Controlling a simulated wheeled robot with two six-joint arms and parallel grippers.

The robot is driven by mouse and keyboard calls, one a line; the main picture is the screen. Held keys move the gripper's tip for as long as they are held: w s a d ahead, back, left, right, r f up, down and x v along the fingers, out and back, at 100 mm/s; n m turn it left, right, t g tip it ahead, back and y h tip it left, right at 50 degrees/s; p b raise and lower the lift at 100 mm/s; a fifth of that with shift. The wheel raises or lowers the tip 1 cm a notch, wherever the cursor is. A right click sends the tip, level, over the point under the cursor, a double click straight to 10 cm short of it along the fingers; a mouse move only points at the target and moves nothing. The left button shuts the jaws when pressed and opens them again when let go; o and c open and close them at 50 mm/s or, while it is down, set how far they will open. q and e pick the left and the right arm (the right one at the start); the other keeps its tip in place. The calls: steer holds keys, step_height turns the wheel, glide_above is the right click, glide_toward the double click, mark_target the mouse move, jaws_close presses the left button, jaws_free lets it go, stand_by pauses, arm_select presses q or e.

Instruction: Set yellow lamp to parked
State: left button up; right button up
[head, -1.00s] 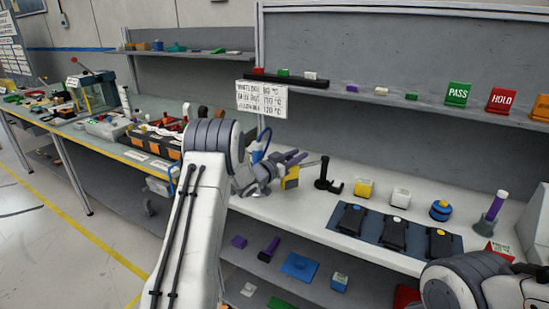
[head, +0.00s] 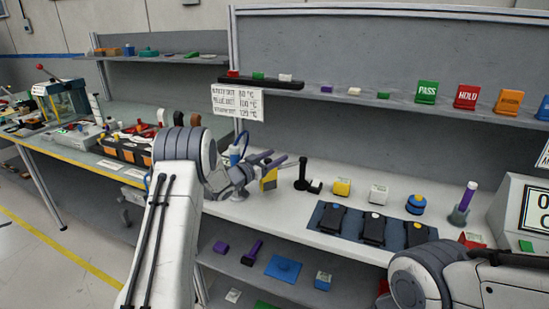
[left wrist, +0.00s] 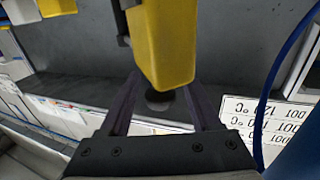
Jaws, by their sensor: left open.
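A yellow piece (head: 269,181) stands on the worktop beside my left gripper (head: 281,162). In the left wrist view a large yellow body (left wrist: 165,45) hangs above and between the two dark fingers of the left gripper (left wrist: 161,95). The fingers are apart, and I cannot tell whether they touch it. A yellow block (head: 342,187) stands farther right. Black modules (head: 331,217) with small round tops lie on a blue mat (head: 353,239). I cannot tell which yellow thing is the lamp. My right arm shows at lower right; its gripper is out of frame.
A black hooked stand (head: 304,178) is just right of the left gripper. A blue cable (left wrist: 268,90) and printed sign (left wrist: 245,116) are close by.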

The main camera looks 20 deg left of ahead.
arm_select(q)
steer(key=b+v, duration=0.1)
steer(key=v, duration=0.9)
steer(key=shift+b, duration=0.4)
steer(key=shift+s+r, duration=0.1)
steer(key=shift+s, duration=0.1)
steer(key=c, duration=0.7)
steer(key=s+m+p, duration=0.1)
steer(key=p, duration=0.1)
steer(key=s+d+m+p, duration=0.1)
steer(key=m+p, duration=0.1)
steer(key=s+d+r+m+y+p, duration=0.1)
steer(key=m+p, duration=0.1)
steer(key=p, duration=0.1)
steer(key=shift+s+d+r, duration=0.1)
steer(key=shift+s, duration=0.15)
jaws_close()
steer(key=s+d+m+y+p, duration=0.2)
steer(key=s+m+y+p, duration=0.1)
steer(key=s+m+p, duration=0.5)
steer(key=w+f+m+p, duration=0.1)
steer(key=w+p, duration=0.4)
steer(key=w, duration=0.9)
steer(key=shift+a, duration=0.2)
